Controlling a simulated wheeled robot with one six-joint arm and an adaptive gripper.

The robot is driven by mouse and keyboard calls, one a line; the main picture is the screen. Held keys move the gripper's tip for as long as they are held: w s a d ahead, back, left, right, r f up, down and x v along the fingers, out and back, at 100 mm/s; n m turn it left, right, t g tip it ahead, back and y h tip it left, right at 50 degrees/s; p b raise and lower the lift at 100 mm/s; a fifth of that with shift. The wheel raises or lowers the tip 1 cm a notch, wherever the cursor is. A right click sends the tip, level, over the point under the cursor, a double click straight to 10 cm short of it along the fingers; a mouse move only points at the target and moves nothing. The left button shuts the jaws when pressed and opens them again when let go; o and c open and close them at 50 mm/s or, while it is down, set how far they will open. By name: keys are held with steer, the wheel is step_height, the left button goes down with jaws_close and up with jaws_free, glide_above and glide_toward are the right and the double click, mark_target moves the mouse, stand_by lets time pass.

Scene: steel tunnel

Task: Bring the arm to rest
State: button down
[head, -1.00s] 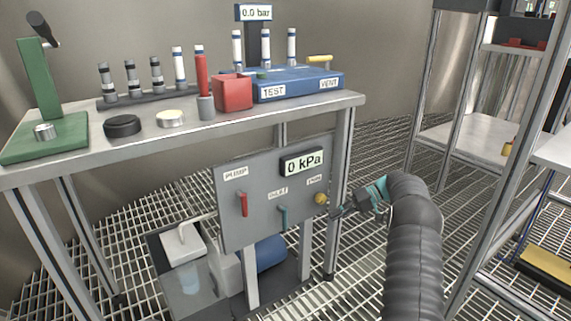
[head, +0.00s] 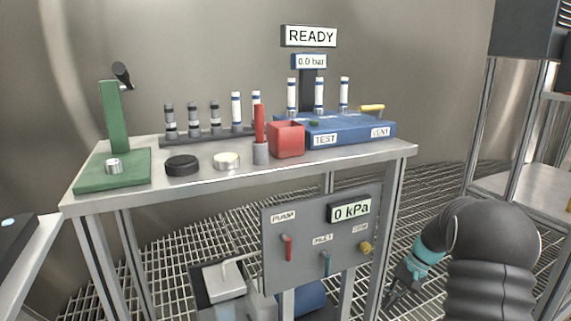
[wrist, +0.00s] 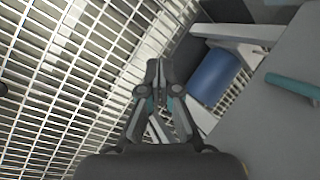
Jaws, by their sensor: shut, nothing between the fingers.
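My arm shows at the lower right of the head view, bent over in its dark sleeve. My gripper (head: 398,291) hangs low to the right of the grey pump panel (head: 300,246), apart from the yellow knob on it. In the wrist view my gripper (wrist: 157,72) has its fingers together with nothing between them. Beyond it lie the floor grating, a blue cylinder (wrist: 213,78) and the panel's face with a teal handle (wrist: 293,88).
A steel bench (head: 390,153) carries a green press (head: 112,133), a red box (head: 286,139), a blue test block (head: 350,131) and several vials. The panel reads 0 kPa; a sign above reads READY. A shelf rack (head: 515,185) stands at right. Open grating lies between bench and rack.

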steer(key=s+a+r+n+t+h+p, duration=0.1)
steer(key=s+a+r, duration=0.3)
steer(key=s+r, duration=0.5)
steer(key=s+a+r+n+t+h+p, duration=0.2)
steer(key=s+a+r+t+p, duration=0.1)
steer(key=s+r, duration=0.5)
steer(key=s+a+r+n+t+h+p, duration=0.1)
steer(key=s+a+r+t+h+p, duration=0.1)
steer(key=s+a+r, duration=0.3)
steer(key=s+r+p, duration=0.1)
steer(key=s+r, duration=0.3)
steer(key=s, duration=0.3)
steer(key=shift+s+a+r+n+t+h, duration=0.3)
steer(key=shift+s+a, duration=0.1)
steer(key=shift+d, duration=0.1)
